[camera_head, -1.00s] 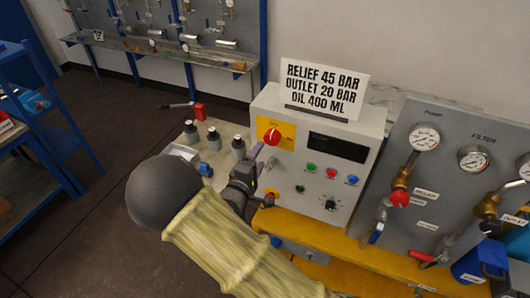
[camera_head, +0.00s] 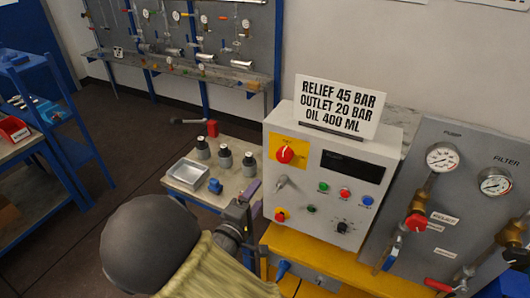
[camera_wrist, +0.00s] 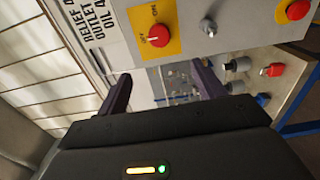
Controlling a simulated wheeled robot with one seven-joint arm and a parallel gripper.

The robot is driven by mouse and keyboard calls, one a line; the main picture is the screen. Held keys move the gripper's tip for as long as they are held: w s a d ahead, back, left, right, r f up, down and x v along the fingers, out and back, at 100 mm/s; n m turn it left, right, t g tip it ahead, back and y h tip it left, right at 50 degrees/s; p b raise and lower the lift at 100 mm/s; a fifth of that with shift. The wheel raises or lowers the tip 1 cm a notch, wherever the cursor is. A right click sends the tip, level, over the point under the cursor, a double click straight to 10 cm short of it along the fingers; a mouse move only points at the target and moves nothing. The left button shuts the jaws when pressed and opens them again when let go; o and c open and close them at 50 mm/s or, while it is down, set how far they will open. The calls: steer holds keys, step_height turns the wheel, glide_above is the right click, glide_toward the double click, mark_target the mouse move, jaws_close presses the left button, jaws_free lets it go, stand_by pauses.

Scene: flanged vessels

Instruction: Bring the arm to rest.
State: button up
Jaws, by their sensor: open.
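My gripper (camera_head: 247,192) is in front of the left side of the grey control box (camera_head: 385,215) in the head view, with my arm coming up from the bottom. In the wrist view the two dark fingers of my gripper (camera_wrist: 163,87) are spread apart with nothing between them. The red rotary switch (camera_head: 285,154) on its yellow plate shows beyond the fingers in the wrist view (camera_wrist: 158,39). The fingers look apart from the box.
A small bench left of the box holds several dark-capped bottles (camera_head: 224,156), a metal tray (camera_head: 188,173) and a blue fitting (camera_head: 215,186). A gauge panel (camera_head: 456,210) stands at right. A blue shelf (camera_head: 75,140) is at left, with open floor between.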

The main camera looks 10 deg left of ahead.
steer(key=w+d+f+m+g+y, duration=0.4)
steer(key=d+m+g+y, duration=0.25)
steer(key=d+g, duration=0.2)
steer(key=s+d+r+m+g, duration=0.3)
steer(key=s+d+m+g, duration=0.3)
steer(key=s+d, duration=0.9)
steer(key=shift+d+m+b, duration=0.25)
steer(key=shift+m+b, duration=0.15)
steer(key=shift+m, duration=0.45)
